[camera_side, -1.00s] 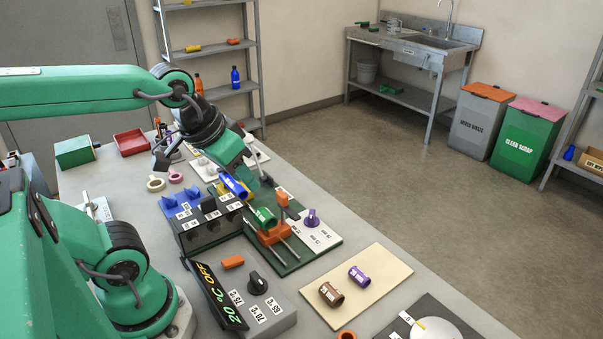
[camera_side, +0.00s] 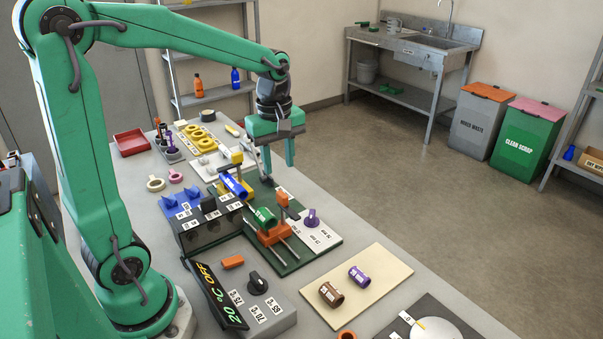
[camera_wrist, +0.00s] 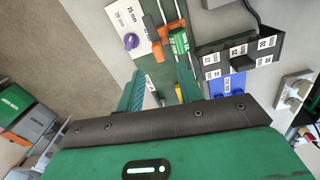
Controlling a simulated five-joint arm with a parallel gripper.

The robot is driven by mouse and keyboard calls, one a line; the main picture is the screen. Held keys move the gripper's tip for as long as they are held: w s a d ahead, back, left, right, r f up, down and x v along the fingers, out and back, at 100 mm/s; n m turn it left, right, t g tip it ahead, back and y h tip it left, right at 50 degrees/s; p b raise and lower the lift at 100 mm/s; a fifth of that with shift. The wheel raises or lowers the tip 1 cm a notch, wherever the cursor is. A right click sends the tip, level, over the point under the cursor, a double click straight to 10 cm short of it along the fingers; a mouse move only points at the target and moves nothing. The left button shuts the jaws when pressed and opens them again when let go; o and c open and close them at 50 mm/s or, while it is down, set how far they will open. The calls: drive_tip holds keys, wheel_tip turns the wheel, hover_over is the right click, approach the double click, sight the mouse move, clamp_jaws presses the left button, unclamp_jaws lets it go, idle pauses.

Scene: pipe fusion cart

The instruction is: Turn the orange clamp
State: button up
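The orange clamp (camera_side: 270,237) sits on the dark green fusion base around a green pipe piece (camera_side: 264,217). Its orange upright handle (camera_side: 283,199) stands at the back. In the wrist view the orange clamp (camera_wrist: 157,51) is at the top centre, beyond the fingertips. My gripper (camera_side: 278,168) hangs fingers-down above the far end of the base, behind the orange clamp and clear of it. In the wrist view my gripper (camera_wrist: 160,78) has its fingers apart, with nothing held.
A control box with a black knob (camera_side: 257,283) is in front. A beige board (camera_side: 357,288) holds brown and purple pipe pieces. A white card with a purple knob (camera_side: 311,217) is at right.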

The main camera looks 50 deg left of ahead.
sight(282, 194)
drive_tip(key=shift+w+a+f+n, duration=0.45)
drive_tip(key=shift+w+f+n, duration=0.1)
drive_tip(key=shift+n, duration=0.25)
drive_tip(key=shift+f, duration=0.1)
drive_tip(key=shift+f, duration=3.8)
clamp_jaws()
